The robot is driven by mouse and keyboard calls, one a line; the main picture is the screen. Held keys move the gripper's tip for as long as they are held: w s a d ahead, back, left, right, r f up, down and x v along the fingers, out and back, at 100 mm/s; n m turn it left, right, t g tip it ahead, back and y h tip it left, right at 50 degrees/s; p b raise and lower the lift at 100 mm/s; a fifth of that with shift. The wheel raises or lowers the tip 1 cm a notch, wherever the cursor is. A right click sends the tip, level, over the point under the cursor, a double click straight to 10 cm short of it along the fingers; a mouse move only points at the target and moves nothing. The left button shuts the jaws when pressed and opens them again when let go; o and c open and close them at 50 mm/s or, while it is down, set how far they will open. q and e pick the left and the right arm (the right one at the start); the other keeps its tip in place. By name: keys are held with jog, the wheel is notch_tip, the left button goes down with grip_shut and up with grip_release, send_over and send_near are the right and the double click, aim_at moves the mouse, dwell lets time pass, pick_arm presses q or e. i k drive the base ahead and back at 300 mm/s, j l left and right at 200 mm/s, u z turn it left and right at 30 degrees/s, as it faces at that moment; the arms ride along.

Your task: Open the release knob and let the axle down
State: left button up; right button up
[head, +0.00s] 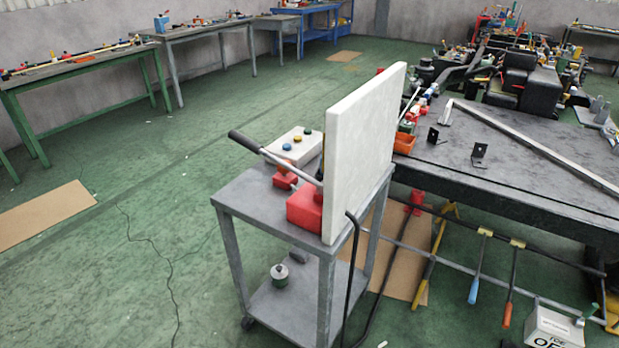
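A red hand pump (305,207) sits on the top shelf of a grey cart (252,195). Its long lever (272,157) with a black grip points up and to the left. A black hose (350,270) runs down beside the cart. I cannot pick out the release knob; a white upright panel (362,150) hides part of the cart top. Under the dark bench at the right, a long grey bar (452,262) runs low across; I cannot tell whether it is the axle. A red part (416,201) shows under the bench edge. Neither gripper is in view.
A pale box with coloured buttons (297,143) stands behind the pump. The dark bench (510,190) carries brackets and a metal bar. Tools hang beneath it, near a white labelled box (553,328). Green floor (120,270) at the left is mostly clear.

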aim_at(284, 172)
jog(key=i+j, duration=0.2)
jog(key=j, duration=0.15)
jog(key=i+j, duration=0.15)
jog(key=j, duration=0.2)
jog(key=i+j, duration=0.2)
jog(key=j, duration=0.15)
